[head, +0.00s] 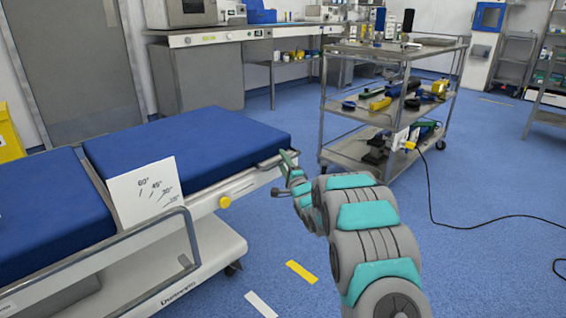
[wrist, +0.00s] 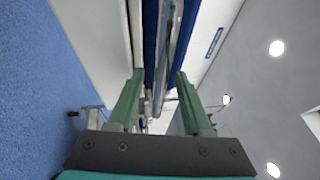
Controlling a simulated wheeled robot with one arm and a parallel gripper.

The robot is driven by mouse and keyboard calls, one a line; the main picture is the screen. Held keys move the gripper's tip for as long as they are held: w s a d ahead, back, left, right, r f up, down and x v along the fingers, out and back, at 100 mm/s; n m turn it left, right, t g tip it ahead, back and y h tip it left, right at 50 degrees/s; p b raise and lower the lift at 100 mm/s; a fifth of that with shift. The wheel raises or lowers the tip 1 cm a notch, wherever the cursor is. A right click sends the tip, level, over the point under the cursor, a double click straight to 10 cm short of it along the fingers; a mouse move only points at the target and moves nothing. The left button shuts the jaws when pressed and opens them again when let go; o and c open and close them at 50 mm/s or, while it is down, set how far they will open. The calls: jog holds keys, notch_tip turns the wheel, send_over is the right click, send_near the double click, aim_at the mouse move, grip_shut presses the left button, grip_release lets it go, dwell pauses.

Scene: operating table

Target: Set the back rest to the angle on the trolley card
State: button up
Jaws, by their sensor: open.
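The operating table has a blue back rest pad (head: 190,145) on its right section, lying about flat. A white angle plate (head: 147,195) with degree marks, 60° and 45° among them, stands at its near side, beside a yellow knob (head: 224,202). My gripper (head: 288,160) is at the right end of the back rest, by a metal rail (head: 268,164). In the wrist view my gripper (wrist: 160,76) is open, with a thin metal bar (wrist: 160,88) and blue padding seen between its fingers. Contact cannot be told.
The trolley's shelves carry several tools and bottles. A black cable (head: 432,190) runs from it over the floor on the right. A side rail (head: 150,240) stands at the table's near edge. The blue floor (head: 480,260) at the front right is otherwise open.

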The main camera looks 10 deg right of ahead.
grip_shut()
dwell(1.3)
